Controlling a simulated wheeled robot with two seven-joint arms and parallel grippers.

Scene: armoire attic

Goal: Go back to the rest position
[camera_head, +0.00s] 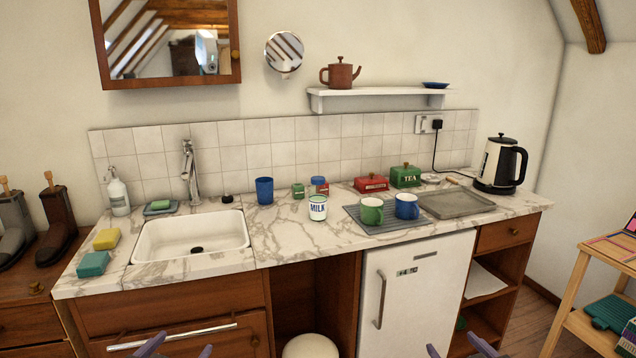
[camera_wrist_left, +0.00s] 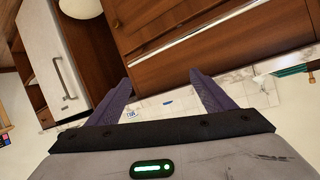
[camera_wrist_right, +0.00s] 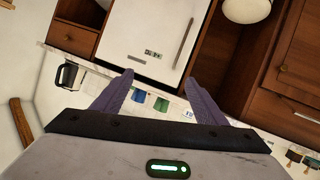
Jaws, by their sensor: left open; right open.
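My left gripper (camera_head: 178,348) shows at the bottom edge of the head view, left of centre, in front of the wooden drawer. In the left wrist view its two purple fingers (camera_wrist_left: 166,92) are apart with nothing between them. My right gripper (camera_head: 462,348) shows at the bottom edge of the head view, right of centre, in front of the small white fridge (camera_head: 415,290). In the right wrist view its fingers (camera_wrist_right: 160,90) are apart and empty. Both grippers are below the counter top and apart from everything on it.
The marble counter (camera_head: 290,237) holds a sink (camera_head: 190,233), a milk can (camera_head: 318,207), green (camera_head: 371,211) and blue mugs (camera_head: 406,206) on a grey mat, a tray (camera_head: 456,203) and a kettle (camera_head: 500,165). A wooden side table (camera_head: 565,310) stands at right, a boot cabinet (camera_head: 32,318) at left.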

